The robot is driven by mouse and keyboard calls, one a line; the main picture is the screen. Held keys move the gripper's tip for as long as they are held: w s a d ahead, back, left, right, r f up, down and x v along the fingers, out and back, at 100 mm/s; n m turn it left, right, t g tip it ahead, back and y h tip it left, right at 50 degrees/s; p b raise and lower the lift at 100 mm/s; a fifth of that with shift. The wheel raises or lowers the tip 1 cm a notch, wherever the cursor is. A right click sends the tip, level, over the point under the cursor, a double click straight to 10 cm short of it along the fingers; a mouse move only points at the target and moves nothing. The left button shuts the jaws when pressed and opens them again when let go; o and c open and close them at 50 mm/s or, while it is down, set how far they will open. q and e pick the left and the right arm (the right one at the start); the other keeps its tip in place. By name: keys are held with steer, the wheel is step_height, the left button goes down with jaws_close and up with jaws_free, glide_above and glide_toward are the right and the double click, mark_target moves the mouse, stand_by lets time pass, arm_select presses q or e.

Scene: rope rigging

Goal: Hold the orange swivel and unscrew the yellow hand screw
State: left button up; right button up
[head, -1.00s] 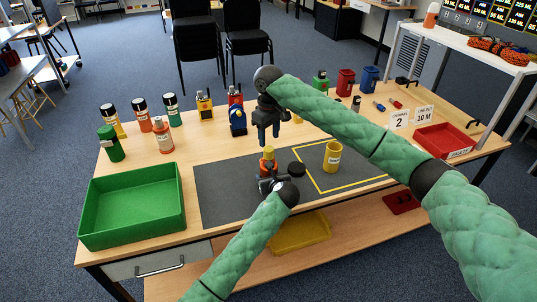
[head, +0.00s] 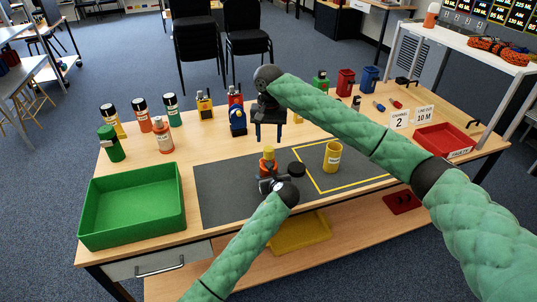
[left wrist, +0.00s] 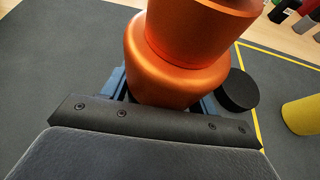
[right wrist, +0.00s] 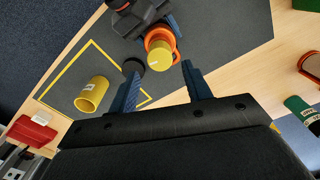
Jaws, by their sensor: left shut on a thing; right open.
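The orange swivel (head: 267,166) stands upright on the dark mat (head: 225,190), and it fills the middle of the left wrist view (left wrist: 178,55). The yellow hand screw (head: 269,153) sits on top of the swivel; it also shows in the right wrist view (right wrist: 160,54). My left gripper (head: 268,182) is shut on the swivel low on its body. My right gripper (head: 268,138) is open and empty above the screw, apart from it. In the right wrist view, its two fingers (right wrist: 162,88) stand wide apart, with the screw beyond their tips.
A black round cap (head: 297,169) lies right of the swivel. A yellow cup (head: 332,156) stands inside the yellow outline on the mat. A green tray (head: 130,208) is at left, a red tray (head: 443,139) at right. Several bottles stand along the back.

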mark_target(269, 148)
steer(key=shift+f, duration=2.45)
steer(key=n, duration=1)
steer(key=m, duration=1)
